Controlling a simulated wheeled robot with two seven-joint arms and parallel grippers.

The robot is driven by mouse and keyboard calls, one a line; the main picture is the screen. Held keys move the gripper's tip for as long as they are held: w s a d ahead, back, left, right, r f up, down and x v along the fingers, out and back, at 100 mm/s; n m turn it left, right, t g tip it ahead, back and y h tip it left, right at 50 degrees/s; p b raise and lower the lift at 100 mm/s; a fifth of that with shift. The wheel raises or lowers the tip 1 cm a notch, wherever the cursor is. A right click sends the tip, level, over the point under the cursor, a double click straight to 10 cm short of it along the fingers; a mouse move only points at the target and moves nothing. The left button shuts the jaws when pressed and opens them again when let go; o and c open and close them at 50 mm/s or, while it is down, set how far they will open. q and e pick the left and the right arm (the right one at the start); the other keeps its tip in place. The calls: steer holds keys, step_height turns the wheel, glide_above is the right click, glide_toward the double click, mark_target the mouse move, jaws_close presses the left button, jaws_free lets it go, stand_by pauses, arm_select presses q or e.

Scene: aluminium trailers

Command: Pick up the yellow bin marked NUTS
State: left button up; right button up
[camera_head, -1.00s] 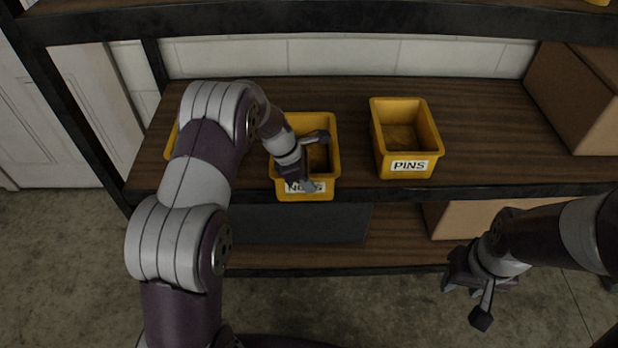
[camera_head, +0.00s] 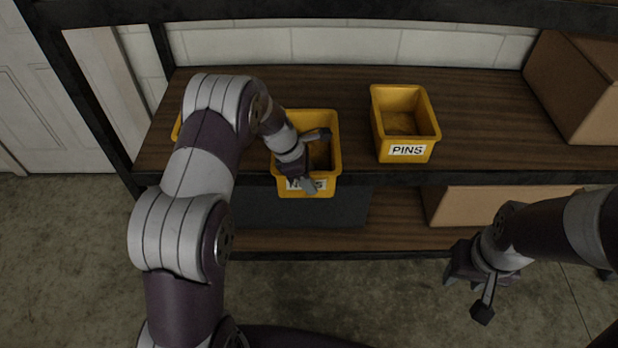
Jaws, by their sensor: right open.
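The yellow bin marked NUTS (camera_head: 326,188) is at the front edge of the shelf, its front overlapping that edge in the picture. My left gripper (camera_head: 314,163) is shut on its front wall, one finger inside the bin and one outside over the label. The label is partly covered by the finger. I cannot tell how far the bin is clear of the shelf board. My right gripper (camera_head: 466,297) is open and empty, low at the right, in front of the shelf and away from the bins.
A yellow bin marked PINS (camera_head: 407,151) stands on the shelf board (camera_head: 480,120) to the right. Another yellow bin (camera_head: 177,128) is mostly hidden behind my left arm. A cardboard box (camera_head: 575,85) stands at the right end. A dark upper beam (camera_head: 300,11) crosses above. The floor in front is clear.

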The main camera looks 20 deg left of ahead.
arm_select(q)
steer(key=p+v, duration=0.1)
steer(key=v, duration=1.1)
steer(key=shift+a+r+p, duration=0.2)
steer(key=shift+r+p, duration=0.1)
steer(key=shift+p, duration=0.1)
arm_select(e)
steer(key=shift+r, duration=0.9)
arm_select(q)
steer(key=shift+c, duration=0.4)
arm_select(e)
steer(key=shift+c, duration=0.3)
